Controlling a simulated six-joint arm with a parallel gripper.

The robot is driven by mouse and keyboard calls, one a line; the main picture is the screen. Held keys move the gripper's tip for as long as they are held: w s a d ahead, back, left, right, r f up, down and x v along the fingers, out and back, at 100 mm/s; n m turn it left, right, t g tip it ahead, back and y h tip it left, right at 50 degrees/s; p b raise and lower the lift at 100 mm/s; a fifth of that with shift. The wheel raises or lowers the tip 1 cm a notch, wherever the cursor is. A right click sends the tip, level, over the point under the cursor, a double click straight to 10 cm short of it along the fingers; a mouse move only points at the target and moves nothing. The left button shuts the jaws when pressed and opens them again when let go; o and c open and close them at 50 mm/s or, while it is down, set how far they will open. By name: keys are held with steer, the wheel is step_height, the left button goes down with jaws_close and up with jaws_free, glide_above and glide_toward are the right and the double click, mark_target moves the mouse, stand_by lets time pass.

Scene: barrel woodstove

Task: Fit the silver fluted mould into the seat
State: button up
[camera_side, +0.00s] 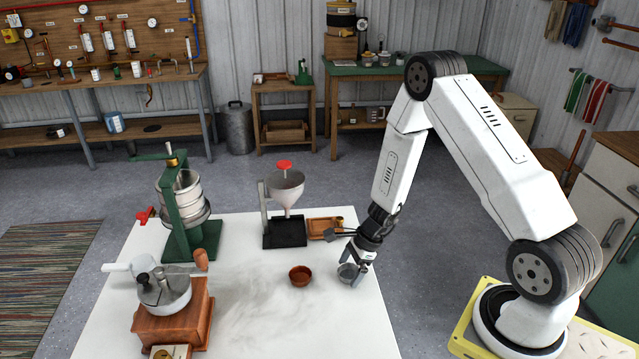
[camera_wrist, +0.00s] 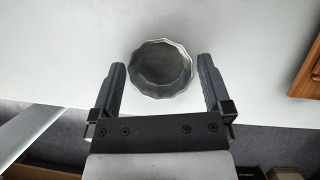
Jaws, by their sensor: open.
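The silver fluted mould (camera_side: 347,272) stands on the white table, toward its right edge. In the wrist view its scalloped rim (camera_wrist: 160,68) shows from above, with a dark grey hollow inside. My gripper (camera_side: 357,276) is open and low over the table at the mould. In the wrist view one finger is on each side of it, with a gap on both sides. A reddish-brown round cup (camera_side: 300,276) sits just left of the mould; I cannot tell whether it is the seat.
A funnel stand (camera_side: 285,205) and a small wooden tray (camera_side: 322,226) are behind the mould. A green press (camera_side: 185,215) and a wooden grinder (camera_side: 173,310) stand on the left. The front middle of the white table (camera_side: 300,330) is clear.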

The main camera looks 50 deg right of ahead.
mark_target(350, 271)
stand_by(0.4)
steer(key=c, duration=1)
steer(key=shift+r, duration=0.15)
step_height(350, 271, up, 10)
stand_by(0.3)
stand_by(0.5)
